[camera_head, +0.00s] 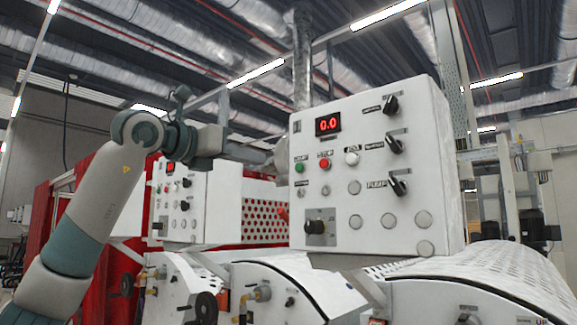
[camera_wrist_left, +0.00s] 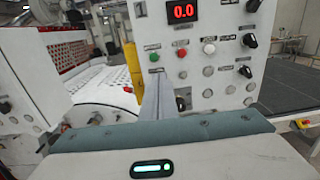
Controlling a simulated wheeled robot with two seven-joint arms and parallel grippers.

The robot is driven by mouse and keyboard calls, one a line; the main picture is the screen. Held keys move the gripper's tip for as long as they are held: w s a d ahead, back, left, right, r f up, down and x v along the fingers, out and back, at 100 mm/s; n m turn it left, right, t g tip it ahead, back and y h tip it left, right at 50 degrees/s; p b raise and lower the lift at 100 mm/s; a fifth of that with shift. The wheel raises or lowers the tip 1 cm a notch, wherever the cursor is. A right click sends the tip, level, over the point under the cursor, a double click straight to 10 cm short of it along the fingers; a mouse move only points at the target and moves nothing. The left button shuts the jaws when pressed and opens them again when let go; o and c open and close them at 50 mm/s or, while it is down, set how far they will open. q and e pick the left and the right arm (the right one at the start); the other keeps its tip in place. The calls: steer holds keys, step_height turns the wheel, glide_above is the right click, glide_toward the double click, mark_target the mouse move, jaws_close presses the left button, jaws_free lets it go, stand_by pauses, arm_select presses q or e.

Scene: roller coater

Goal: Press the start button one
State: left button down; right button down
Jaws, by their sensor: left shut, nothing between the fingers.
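A white control panel (camera_head: 335,200) carries a green button (camera_head: 299,168) at its left, with a red button (camera_head: 324,163) and a white button (camera_head: 352,159) to the right. In the left wrist view the green button (camera_wrist_left: 154,57) shows just above the fingertips. My left gripper (camera_head: 281,152) is shut and empty, by the panel's left edge, near the green button. In the wrist view its fingers (camera_wrist_left: 160,78) point at the panel just below that button. I cannot tell whether they touch the panel. My right gripper is not in view.
A red 0.0 display (camera_head: 328,123) and black knobs (camera_head: 391,105) are on the same panel. A second, smaller panel (camera_head: 180,205) with buttons stands behind at left.

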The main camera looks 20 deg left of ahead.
arm_select(q)
steer(key=shift+s+a+r+y, duration=0.2)
steer(key=shift+a+r+y, duration=0.1)
steer(key=shift+a, duration=0.3)
steer(key=shift+w, duration=0.1)
steer(key=p, duration=0.8)
glide_toward(298, 167)
steer(key=x, duration=0.6)
steer(key=shift+w+f, duration=0.1)
steer(key=shift+w, duration=0.1)
steer(key=shift+w+d, duration=0.1)
